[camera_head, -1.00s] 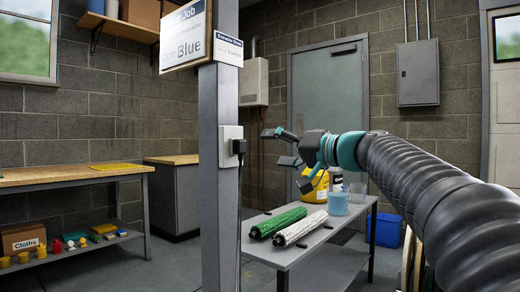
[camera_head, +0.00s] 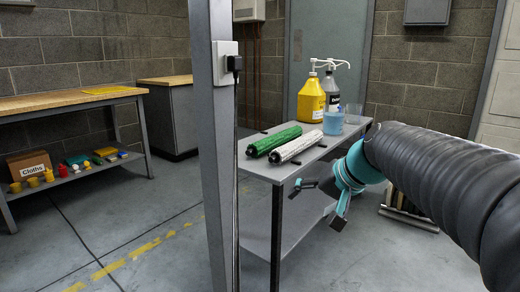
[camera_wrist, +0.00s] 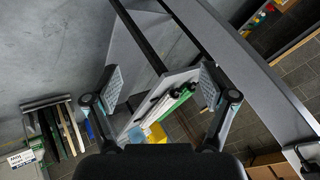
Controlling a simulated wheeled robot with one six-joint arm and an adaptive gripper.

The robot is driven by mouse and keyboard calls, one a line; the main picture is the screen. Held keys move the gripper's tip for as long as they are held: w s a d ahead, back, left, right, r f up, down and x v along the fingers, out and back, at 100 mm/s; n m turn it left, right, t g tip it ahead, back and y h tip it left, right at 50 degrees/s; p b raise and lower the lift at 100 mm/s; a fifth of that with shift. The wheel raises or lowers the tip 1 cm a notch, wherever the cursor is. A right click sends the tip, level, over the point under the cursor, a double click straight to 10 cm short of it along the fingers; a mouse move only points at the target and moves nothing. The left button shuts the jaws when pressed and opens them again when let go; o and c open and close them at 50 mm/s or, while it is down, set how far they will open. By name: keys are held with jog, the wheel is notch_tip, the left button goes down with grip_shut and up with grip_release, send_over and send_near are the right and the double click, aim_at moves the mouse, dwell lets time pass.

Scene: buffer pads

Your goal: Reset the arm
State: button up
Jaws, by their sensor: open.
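My gripper (camera_head: 320,204) is open with nothing between its fingers. In the head view it hangs in front of the right side of the grey table (camera_head: 262,172), with its fingertips below the tabletop's height in the picture. My arm comes in from the right. In the wrist view the open gripper (camera_wrist: 160,88) frames the table seen aslant, with its pads well apart. I cannot tell how far the fingers are from the table edge.
A green roll (camera_head: 274,140) and a white roll (camera_head: 297,146) lie on the table. Behind them stand a yellow jug (camera_head: 311,100), a pump bottle (camera_head: 333,92) and a blue cup (camera_head: 333,123). A grey post (camera_head: 211,170) stands at left. Floor is open left of the post.

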jog(key=s+d+f+n+h+p, duration=0.1)
jog(key=s+p, duration=0.1)
jog(key=s, duration=0.5)
jog(key=s+d+f+h+p, duration=0.1)
jog(key=s+d+h+p, duration=0.1)
jog(key=s, duration=0.5)
jog(key=s+d+f+n+g+h+p, duration=0.1)
jog(key=s+f+p, duration=0.1)
jog(key=s, duration=0.5)
jog(key=shift+d+n+h+p, duration=0.2)
jog(key=shift+n+h+p, duration=0.15)
jog(key=shift+p, duration=0.25)
jog(key=shift+f, duration=0.1)
